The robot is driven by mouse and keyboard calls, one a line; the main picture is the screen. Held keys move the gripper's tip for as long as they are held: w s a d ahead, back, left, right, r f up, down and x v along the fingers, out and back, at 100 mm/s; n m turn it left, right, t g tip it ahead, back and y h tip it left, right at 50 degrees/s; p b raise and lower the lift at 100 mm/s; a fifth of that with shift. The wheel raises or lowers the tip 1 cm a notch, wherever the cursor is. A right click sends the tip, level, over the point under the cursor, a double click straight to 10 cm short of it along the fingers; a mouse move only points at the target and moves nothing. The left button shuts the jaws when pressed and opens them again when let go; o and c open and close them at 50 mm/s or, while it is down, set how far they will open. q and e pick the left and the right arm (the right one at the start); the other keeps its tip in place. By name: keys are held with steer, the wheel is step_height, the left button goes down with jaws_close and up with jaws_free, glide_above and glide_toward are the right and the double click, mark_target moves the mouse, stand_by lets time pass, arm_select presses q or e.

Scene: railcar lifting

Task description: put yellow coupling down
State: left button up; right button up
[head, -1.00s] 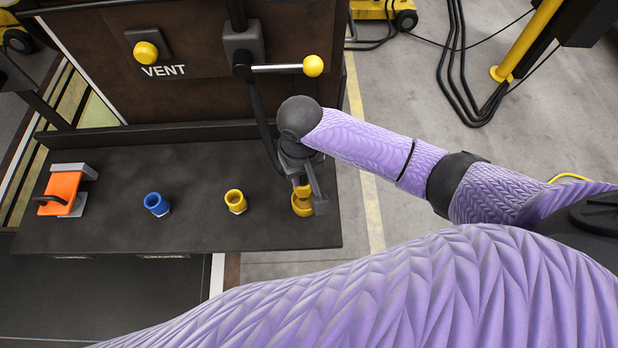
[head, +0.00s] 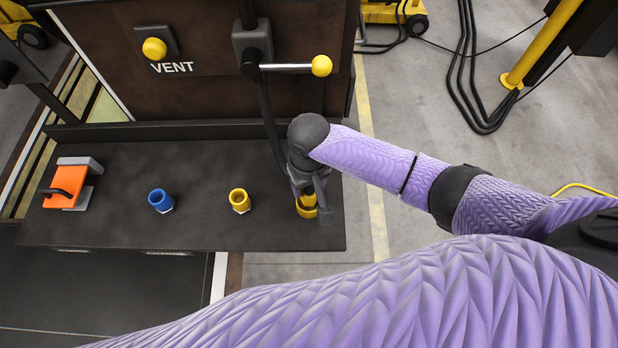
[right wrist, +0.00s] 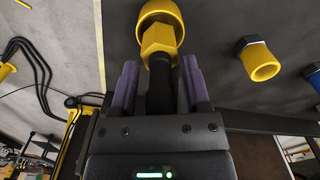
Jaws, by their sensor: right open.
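The yellow coupling (right wrist: 158,40) has a hex body on a black hose end (right wrist: 160,88). Its far end sits at a round yellow holder (right wrist: 160,12) on the dark shelf (head: 110,225); I cannot tell how deep it is in. In the head view the coupling (head: 308,198) is partly hidden by my gripper, above the holder's ring (head: 306,211). My right gripper (right wrist: 160,85) is open, with one purple finger on each side of the hose end and gaps showing. It also shows in the head view (head: 312,195). My left gripper is not in view.
A yellow fitting (head: 240,200) and a blue fitting (head: 161,200) stand on the shelf to the left, with an orange block (head: 66,187) beyond. A yellow-knobbed lever (head: 321,66) and the VENT knob (head: 154,48) are on the panel behind. Clear floor lies right of the shelf.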

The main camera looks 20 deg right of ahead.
step_height(320, 180, up, 12)
steer(key=p, duration=0.1)
steer(key=shift+p, duration=0.4)
